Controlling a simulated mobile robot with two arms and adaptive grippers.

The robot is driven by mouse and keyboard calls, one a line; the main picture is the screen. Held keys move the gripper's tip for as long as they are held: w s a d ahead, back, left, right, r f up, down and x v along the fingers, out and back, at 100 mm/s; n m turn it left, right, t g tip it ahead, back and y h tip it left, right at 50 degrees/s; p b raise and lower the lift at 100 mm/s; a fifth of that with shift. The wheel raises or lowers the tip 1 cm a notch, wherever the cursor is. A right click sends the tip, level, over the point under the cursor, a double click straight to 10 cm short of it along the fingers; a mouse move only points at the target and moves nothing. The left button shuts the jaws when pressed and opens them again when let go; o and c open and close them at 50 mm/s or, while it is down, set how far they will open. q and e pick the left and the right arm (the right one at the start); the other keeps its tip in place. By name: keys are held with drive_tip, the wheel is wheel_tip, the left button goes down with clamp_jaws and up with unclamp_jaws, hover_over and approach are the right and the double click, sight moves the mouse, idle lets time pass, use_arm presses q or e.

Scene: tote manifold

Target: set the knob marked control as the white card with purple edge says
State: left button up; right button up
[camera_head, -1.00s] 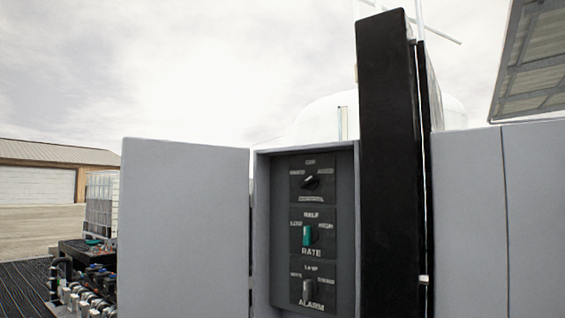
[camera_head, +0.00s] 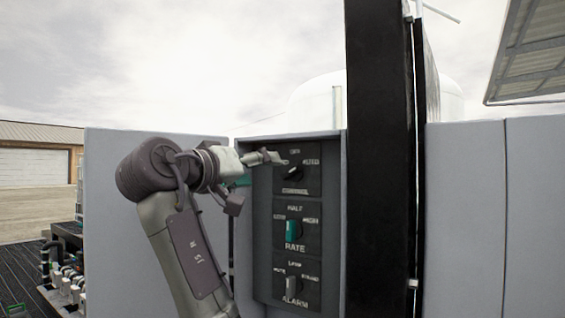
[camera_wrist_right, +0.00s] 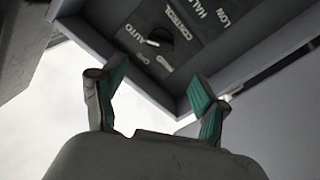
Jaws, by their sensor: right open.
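The control knob (camera_head: 293,172) is a small black knob on the top plate of a dark panel, with CONTROL printed under it. The white card with purple edge is not in view. My left gripper is not in view.
Below are the teal rate knob (camera_head: 292,230) and the grey alarm knob (camera_head: 291,287). The panel sits recessed in a grey cabinet (camera_head: 331,225). A tall black post (camera_head: 378,160) stands close on the right. An open grey door (camera_head: 110,230) is on the left.

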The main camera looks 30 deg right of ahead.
sight(292, 173)
drive_tip(key=p+x, duration=0.3)
drive_tip(key=x, duration=0.5)
drive_tip(key=shift+d+p, duration=0.25)
drive_tip(key=shift+p, duration=0.05)
drive_tip(key=shift+w+d, duration=0.15)
drive_tip(key=shift+d, duration=0.05)
drive_tip(key=c, duration=1.2)
drive_tip(key=shift+o, duration=0.2)
